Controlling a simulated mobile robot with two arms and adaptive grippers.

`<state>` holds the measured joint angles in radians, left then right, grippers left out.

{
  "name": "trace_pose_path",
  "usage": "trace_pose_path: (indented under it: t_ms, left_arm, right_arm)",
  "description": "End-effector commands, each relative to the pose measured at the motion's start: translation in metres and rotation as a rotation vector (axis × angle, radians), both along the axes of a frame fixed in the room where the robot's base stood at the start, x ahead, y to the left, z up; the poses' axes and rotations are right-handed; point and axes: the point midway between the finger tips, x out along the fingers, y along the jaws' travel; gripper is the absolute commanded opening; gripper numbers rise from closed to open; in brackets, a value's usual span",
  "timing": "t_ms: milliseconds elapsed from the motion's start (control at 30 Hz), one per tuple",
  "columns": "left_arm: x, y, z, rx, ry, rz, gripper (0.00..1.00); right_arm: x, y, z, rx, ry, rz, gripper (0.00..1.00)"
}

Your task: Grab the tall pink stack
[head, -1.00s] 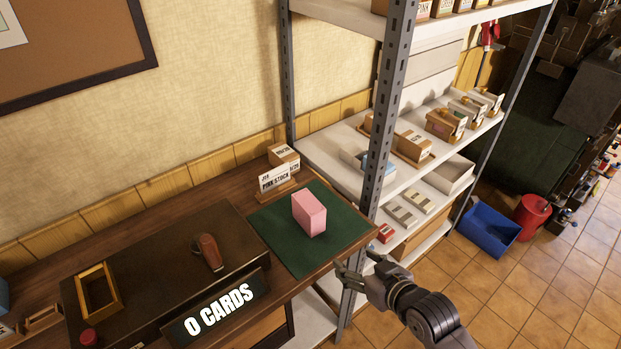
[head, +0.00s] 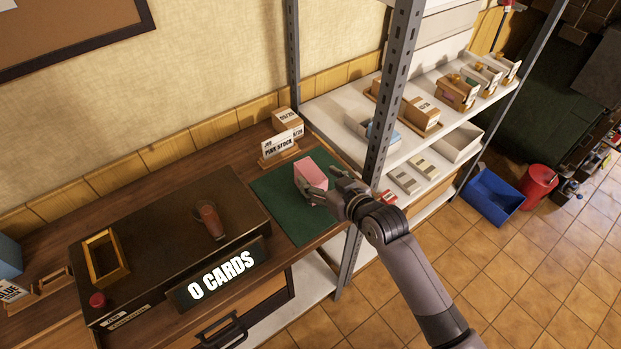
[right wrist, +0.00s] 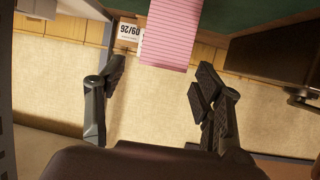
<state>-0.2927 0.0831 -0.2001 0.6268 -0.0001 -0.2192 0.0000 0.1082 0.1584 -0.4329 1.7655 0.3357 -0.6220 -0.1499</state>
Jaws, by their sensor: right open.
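The tall pink stack (head: 309,174) stands on a dark green mat (head: 290,222) on the wooden counter. My right gripper (head: 320,188) is open at the near right side of the stack and hides part of its lower right. In the right wrist view the stack (right wrist: 172,35) shows as a lined pink block at the top, beyond the two spread fingertips (right wrist: 158,82) and roughly between them. I cannot tell if a finger touches it. My left gripper is not in view.
A "PINK STOCK" sign (head: 282,144) and a small box (head: 287,121) stand behind the mat. The dark press (head: 165,235) with an "O CARDS" plate (head: 222,274) is to the left. A metal shelf post (head: 388,110) rises close to my right arm.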

Motion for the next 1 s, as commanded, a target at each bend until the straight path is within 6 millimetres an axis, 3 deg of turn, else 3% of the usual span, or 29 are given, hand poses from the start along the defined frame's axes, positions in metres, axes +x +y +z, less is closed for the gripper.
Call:
trace_pose_path:
  t_ms: [500, 800, 1000]
  left_arm:
    - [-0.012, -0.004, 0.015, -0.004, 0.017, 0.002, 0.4]
    - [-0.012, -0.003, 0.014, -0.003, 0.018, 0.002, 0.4]
    - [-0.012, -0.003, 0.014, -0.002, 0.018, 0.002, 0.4]
  right_arm:
    - [0.038, 0.024, -0.022, 0.0, 0.001, 0.0, 0.62]
    - [0.041, 0.025, -0.024, -0.001, 0.0, 0.0, 0.62]
    - [0.041, 0.025, -0.024, -0.001, 0.001, -0.001, 0.49]
